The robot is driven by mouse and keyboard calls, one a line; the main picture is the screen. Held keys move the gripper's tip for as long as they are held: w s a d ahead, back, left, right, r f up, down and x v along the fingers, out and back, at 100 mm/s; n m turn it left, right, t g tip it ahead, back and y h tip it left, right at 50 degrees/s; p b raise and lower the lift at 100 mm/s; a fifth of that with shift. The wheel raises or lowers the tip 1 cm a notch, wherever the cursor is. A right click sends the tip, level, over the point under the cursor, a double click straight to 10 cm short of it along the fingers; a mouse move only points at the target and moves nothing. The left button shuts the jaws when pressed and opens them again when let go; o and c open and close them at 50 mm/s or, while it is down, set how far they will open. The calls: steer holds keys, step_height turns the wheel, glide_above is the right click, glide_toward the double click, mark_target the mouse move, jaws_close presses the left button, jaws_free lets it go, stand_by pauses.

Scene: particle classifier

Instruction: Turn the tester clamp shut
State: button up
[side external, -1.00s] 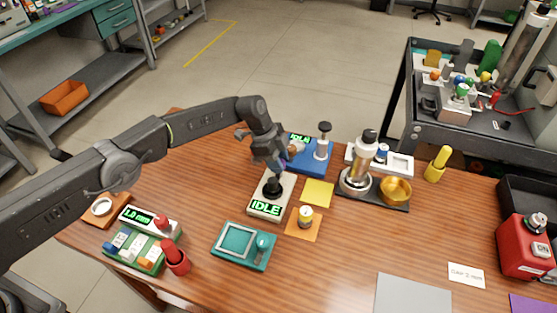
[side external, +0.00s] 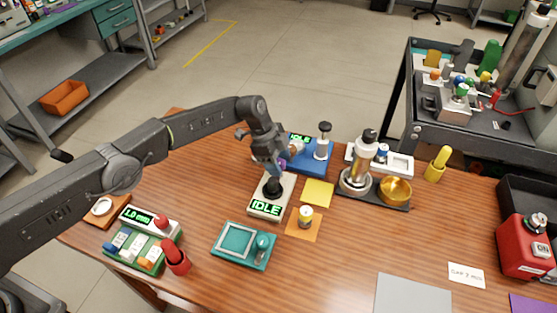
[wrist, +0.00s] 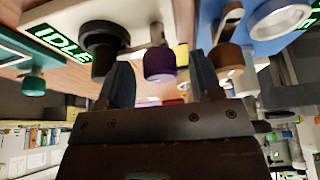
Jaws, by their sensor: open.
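A white device (side external: 284,187) with a green IDLE screen and a black knob (side external: 272,187) stands mid-table. A purple knob (side external: 283,164) shows at its far end, partly hidden by my gripper. In the wrist view the purple knob (wrist: 160,65) lies between my two fingers, with gaps on both sides. My gripper (side external: 276,172) is open and empty, pointing down above the device's far end. A blue device (side external: 312,164) with another IDLE screen stands just behind. In the wrist view it carries a brown knob (wrist: 227,58) beyond my right finger. I cannot tell which part is the tester clamp.
A yellow pad (side external: 317,193) and an orange pad (side external: 304,233) lie right of the white device. A teal tray (side external: 268,263) stands in front. A metal post (side external: 366,155) and gold bowl (side external: 396,190) stand further right.

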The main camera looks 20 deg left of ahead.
steer(key=shift+r, duration=0.1)
steer(key=v, duration=1.3)
steer(key=shift+r, duration=0.3)
steer(key=shift+a, duration=0.1)
steer(key=shift+s+f+n, duration=0.15)
steer(key=shift+n, duration=0.15)
steer(key=shift+c, duration=1.2)
steer(key=s+d+n+h, duration=0.1)
steer(key=n, duration=0.1)
steer(key=s+d+n+g+h, duration=0.1)
steer(key=n, duration=0.2)
steer(key=f+n+h, duration=0.1)
steer(key=n+h, duration=0.1)
steer(key=n, duration=0.1)
steer(key=shift+s+d, duration=0.4)
steer(key=shift+c, duration=0.2)
steer(key=s+a+f+n+t+h, duration=0.2)
steer(key=a+f+n+t, duration=0.15)
steer(key=n, duration=1.35)
steer(key=s+a+f+n+t+h, duration=0.1)
steer(key=a+f+n+t, duration=0.3)
steer(key=n, duration=1.3)
steer(key=x, duration=1.2)
steer(key=shift+w+d+r, duration=0.15)
steer(key=shift+w+d, duration=0.15)
steer(key=shift+d, duration=0.05)
